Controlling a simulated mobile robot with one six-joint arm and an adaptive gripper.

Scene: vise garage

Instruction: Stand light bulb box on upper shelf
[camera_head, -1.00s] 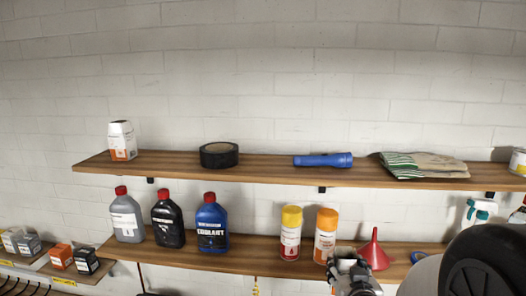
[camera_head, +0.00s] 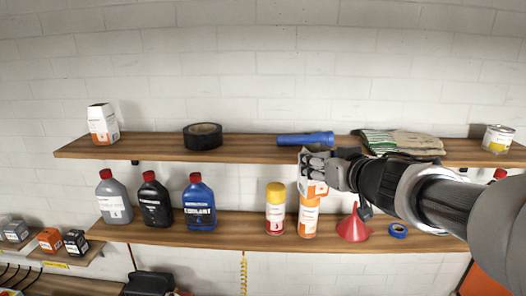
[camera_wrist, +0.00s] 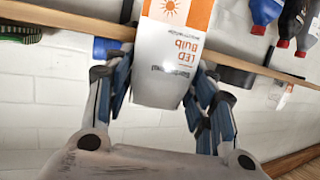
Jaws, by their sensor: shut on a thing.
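My gripper (camera_head: 318,166) is shut on a white and orange light bulb box (camera_head: 313,187), just in front of the upper shelf's (camera_head: 255,148) edge. In the wrist view the box (camera_wrist: 168,60) sits between my two fingers, its "LED Bulb" print upside down. In the head view the gripper partly hides the box. The upper shelf carries another white and orange box (camera_head: 103,124) at the far left.
A black tape roll (camera_head: 203,136), blue flashlight (camera_head: 305,139), striped bag (camera_head: 400,143) and paint can (camera_head: 497,139) stand on the upper shelf. The lower shelf (camera_head: 240,233) holds bottles, spray cans (camera_head: 275,208) and a red funnel (camera_head: 353,226). Bare board shows between tape and flashlight.

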